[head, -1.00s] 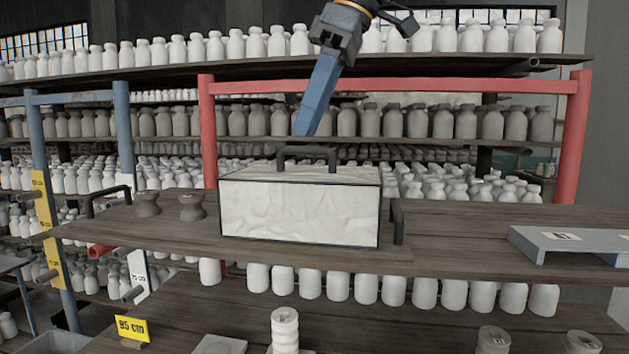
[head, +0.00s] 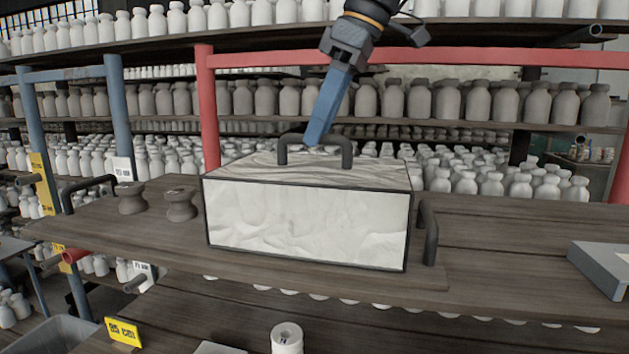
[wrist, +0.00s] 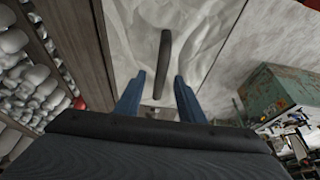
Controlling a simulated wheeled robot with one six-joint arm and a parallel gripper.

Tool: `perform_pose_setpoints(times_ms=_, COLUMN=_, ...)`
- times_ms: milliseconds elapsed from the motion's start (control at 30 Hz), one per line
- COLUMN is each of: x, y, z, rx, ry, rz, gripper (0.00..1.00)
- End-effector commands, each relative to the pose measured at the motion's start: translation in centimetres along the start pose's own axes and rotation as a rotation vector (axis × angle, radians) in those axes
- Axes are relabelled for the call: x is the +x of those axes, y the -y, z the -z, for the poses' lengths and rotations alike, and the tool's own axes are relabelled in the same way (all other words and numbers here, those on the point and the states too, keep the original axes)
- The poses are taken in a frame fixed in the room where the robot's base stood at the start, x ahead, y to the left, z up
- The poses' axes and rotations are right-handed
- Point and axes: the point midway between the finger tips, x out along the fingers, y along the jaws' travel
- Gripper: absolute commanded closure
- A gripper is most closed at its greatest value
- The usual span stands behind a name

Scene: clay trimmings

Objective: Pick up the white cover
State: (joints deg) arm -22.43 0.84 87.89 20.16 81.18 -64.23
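The white cover (head: 306,221) is a box-like block with crumpled white sides, dark edges and a wood-grained top. It sits on a wooden board. A dark handle (head: 347,152) arches over its top, and it also shows in the wrist view (wrist: 163,62). My gripper (head: 314,140) hangs over the cover, its blue fingers at the handle in the head view. In the wrist view my gripper (wrist: 160,82) has its two fingers apart, with the near end of the handle between them. I cannot tell whether they touch it.
Two dark spools (head: 181,204) stand left of the cover. A board handle (head: 428,232) rises close to its right, another (head: 88,190) at the far left. A grey tray (head: 601,268) lies at the right. Red and blue posts and shelves of white bottles stand behind.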

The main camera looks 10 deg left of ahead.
Motion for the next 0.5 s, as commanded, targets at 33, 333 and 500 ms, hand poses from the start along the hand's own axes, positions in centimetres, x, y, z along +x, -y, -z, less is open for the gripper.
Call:
perform_pose_setpoints(times_ms=33, x=0.5, y=0.1, z=0.1, rx=0.001, ry=0.001, rz=0.003, gripper=0.64)
perform_pose_setpoints(times_ms=333, x=3.1, y=0.0, z=0.1, rx=-0.003, ry=0.0, rz=0.001, gripper=0.64)
perform_pose_setpoints(times_ms=500, x=3.2, y=0.0, z=0.1, rx=-0.003, ry=0.0, rz=0.001, gripper=0.64)
